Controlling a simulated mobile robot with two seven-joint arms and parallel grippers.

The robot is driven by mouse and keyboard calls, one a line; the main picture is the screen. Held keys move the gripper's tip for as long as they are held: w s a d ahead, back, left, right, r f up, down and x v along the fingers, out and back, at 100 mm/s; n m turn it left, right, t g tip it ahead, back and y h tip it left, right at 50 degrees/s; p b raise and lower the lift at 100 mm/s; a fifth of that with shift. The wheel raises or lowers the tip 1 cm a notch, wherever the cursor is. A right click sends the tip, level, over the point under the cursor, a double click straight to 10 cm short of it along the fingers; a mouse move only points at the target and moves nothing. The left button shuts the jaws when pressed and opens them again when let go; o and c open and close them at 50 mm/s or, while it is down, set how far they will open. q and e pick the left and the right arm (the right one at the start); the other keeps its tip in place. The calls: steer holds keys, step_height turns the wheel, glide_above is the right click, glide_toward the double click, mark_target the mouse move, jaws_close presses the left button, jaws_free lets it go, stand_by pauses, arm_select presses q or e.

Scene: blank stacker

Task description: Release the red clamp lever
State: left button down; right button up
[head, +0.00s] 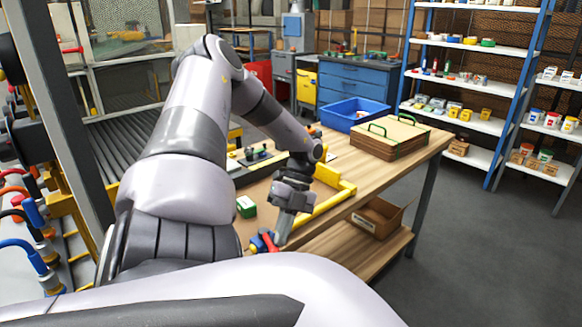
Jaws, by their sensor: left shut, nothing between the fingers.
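The red clamp lever (269,242) shows at the near end of the wooden bench, beside a small blue part. My left gripper (281,238) points down right beside the lever, with its fingertips close to the lever's right side. It is shut with nothing between the fingers. I cannot tell whether the fingers touch the lever. The lever's lower part is hidden by my own body in the foreground. My right gripper is not in view.
A yellow rail (325,203) runs along the bench (385,178) just right of the gripper. A wooden stack with green handles (388,138) and a blue bin (354,113) stand farther back. The bench's right side is clear.

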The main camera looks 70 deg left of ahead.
arm_select(q)
steer(key=shift+s+d+m+g+y, duration=0.2)
steer(key=shift+s+m+y, duration=0.25)
steer(key=shift+m, duration=0.4)
steer(key=shift+s+d+m+g+y, duration=0.1)
steer(key=shift+s+m+g+y, duration=0.25)
steer(key=shift+m, duration=0.55)
steer(key=shift+s+d+m+g+y, duration=0.15)
steer(key=shift+s+m+y, duration=0.3)
steer(key=shift+m, duration=0.4)
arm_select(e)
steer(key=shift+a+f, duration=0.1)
arm_select(q)
steer(key=shift+w, duration=0.15)
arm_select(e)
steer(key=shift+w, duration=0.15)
